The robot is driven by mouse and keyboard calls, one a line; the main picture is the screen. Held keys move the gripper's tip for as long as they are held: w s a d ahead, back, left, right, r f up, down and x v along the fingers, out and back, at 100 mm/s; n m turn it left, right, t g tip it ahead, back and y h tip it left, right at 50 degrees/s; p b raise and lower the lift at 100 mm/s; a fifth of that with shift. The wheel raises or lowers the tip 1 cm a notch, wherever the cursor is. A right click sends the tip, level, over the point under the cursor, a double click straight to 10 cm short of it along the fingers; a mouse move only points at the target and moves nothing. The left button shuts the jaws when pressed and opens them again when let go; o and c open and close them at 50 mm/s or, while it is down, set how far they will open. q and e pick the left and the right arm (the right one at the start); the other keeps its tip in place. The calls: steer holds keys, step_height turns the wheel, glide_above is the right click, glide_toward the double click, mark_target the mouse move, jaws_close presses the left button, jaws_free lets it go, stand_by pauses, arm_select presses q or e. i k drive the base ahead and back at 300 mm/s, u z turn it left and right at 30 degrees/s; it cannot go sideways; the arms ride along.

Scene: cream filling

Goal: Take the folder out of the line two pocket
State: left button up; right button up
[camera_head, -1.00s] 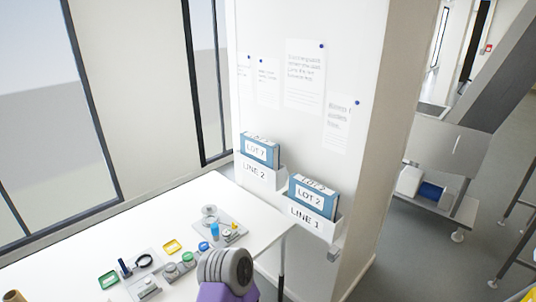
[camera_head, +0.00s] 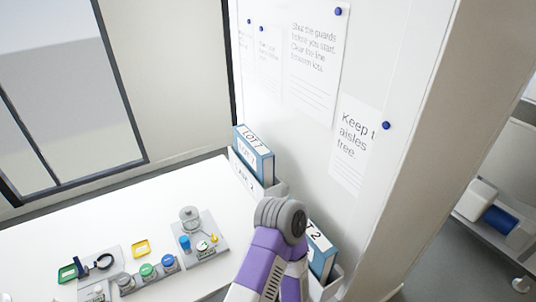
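A blue folder with a white label reading LOT 7 (camera_head: 262,165) stands upright in the line two pocket (camera_head: 246,179), a white wall holder on the white pillar. The folder's top and upper front stick out above the pocket. A second blue folder, LOT 2 (camera_head: 321,250), stands in another white pocket to the right and nearer. My purple and grey arm covers part of that folder and its pocket label. Neither gripper's fingers can be seen in the head view.
A white table (camera_head: 70,232) stands left of the pockets, with a grey tray of small jars (camera_head: 204,244), a yellow frame (camera_head: 140,248) and a magnifier. Notices (camera_head: 353,145) are pinned to the pillar. A shelf trolley stands at the right.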

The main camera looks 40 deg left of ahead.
mark_target(257, 156)
steer(key=u, duration=1.5)
